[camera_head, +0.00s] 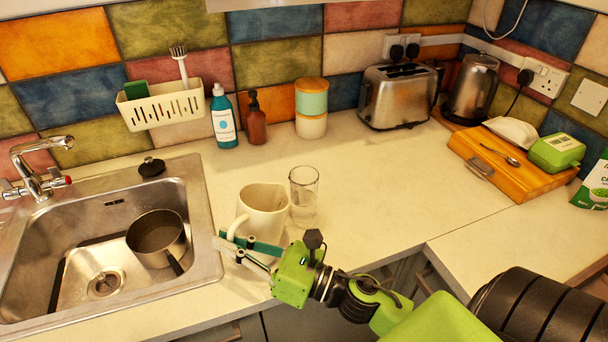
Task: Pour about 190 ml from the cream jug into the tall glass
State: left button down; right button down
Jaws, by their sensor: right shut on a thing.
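The cream jug (263,203) stands upright, or very nearly so, on the worktop just right of the sink. I cannot tell whether its base is touching the surface. My right gripper (240,246) is at the jug's handle, on the near left side, and is shut on it. The tall glass (304,197) stands upright just right of the jug and behind it. It is clear, and a little liquid or only the thick glass base shows low in it; I cannot tell which. The jug's inside is mostly hidden. My left gripper is not in view.
The sink (205,230) with a pan (157,237) lies left of the jug. A blue bottle (223,118), a brown bottle (257,120), a canister (311,107) and a toaster (400,95) stand along the wall. The worktop right of the glass is clear up to the wooden box (500,168).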

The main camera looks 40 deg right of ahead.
jog(key=shift+w+a+f+n+g+p, duration=0.15)
jog(key=shift+a+f+n+g+p, duration=0.25)
jog(key=shift+n+p, duration=0.4)
jog(key=shift+w+f+n+h+p, duration=0.15)
jog(key=shift+f+n+h+p, duration=0.25)
jog(key=shift+f+h+p, duration=0.25)
jog(key=shift+f, duration=0.15)
